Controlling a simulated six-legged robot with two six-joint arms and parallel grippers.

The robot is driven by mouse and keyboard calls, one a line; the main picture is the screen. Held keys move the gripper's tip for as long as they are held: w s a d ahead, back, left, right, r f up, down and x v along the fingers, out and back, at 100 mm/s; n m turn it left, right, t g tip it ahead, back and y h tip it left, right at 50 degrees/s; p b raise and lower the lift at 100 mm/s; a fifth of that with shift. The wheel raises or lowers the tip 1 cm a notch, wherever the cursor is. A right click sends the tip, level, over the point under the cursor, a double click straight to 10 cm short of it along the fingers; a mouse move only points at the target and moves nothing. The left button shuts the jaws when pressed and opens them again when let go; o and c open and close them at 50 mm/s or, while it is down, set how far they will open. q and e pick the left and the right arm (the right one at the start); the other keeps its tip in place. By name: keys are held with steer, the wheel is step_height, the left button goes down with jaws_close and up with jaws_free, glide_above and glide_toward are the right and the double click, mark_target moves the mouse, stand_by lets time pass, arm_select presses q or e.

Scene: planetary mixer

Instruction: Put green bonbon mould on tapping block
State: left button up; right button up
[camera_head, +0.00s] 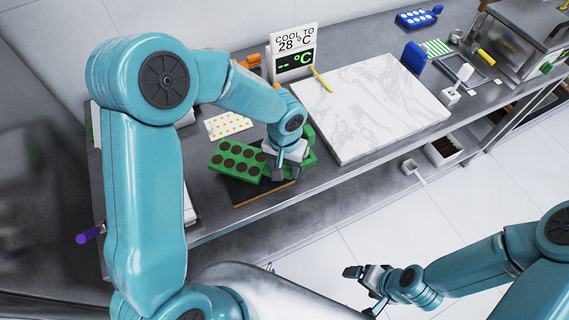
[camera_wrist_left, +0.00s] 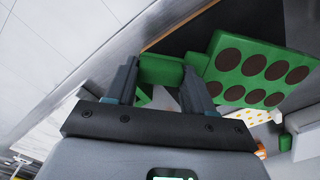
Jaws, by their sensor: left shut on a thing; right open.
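The green bonbon mould (camera_head: 236,161), with several round brown fillings, shows left of my left gripper (camera_head: 283,158). My left gripper is shut on a green grip at the mould's end. In the left wrist view, the grip sits between the fingers (camera_wrist_left: 160,85) and the mould (camera_wrist_left: 250,68) extends right. The tapping block (camera_head: 250,191), a dark slab with a wooden edge, lies under the mould and gripper; I cannot tell whether the mould touches it. More green shows right of the gripper, partly hidden. My right gripper (camera_head: 366,274) is open and empty over the floor.
A white marble slab (camera_head: 370,105) lies right of the gripper, with a temperature sign (camera_head: 292,55) behind it. A yellow-dotted white sheet (camera_head: 228,124) lies behind the mould. The counter's front edge runs close to the block.

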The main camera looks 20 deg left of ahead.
arm_select(q)
steer(key=shift+f, duration=0.15)
steer(key=o, duration=1)
steer(key=shift+o, duration=1.1)
steer(key=shift+w+a+f, duration=0.1)
steer(key=shift+w, duration=0.1)
steer(key=shift+s+r, duration=0.2)
steer(key=shift+r, duration=0.3)
step_height(320, 180, up, 12)
steer(key=shift+f, duration=0.2)
